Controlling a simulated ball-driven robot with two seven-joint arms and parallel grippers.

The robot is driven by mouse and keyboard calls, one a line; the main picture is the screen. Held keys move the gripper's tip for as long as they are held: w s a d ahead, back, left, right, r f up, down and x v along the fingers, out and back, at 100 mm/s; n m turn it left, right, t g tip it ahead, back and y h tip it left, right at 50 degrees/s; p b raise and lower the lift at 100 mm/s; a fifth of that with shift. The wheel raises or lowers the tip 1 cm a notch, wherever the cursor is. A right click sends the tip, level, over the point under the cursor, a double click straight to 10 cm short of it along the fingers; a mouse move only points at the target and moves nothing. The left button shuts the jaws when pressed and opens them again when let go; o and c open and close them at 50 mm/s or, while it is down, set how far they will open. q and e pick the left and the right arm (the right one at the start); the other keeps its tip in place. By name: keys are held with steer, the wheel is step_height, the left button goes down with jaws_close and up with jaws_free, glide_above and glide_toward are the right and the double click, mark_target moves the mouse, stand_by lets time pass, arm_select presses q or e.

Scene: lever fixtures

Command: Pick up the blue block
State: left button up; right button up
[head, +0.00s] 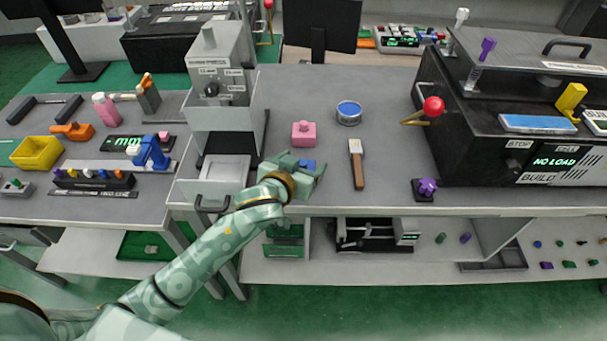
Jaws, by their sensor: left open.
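The small blue block (308,164) lies on the grey table near its front edge, partly hidden by my left gripper. My left gripper (306,166) reaches in from the left and is open, with its fingers around or just above the block. I cannot tell whether the fingers touch it. My right gripper is not in view.
A pink block (304,134) stands just behind the blue block. A brush (357,165) and a blue-topped tin (349,112) lie to the right. A grey press (221,80) stands at left, and a black machine with a red-knobbed lever (433,106) at right.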

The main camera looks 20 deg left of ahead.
arm_select(q)
steer(key=shift+r, duration=0.1)
steer(key=c, duration=1)
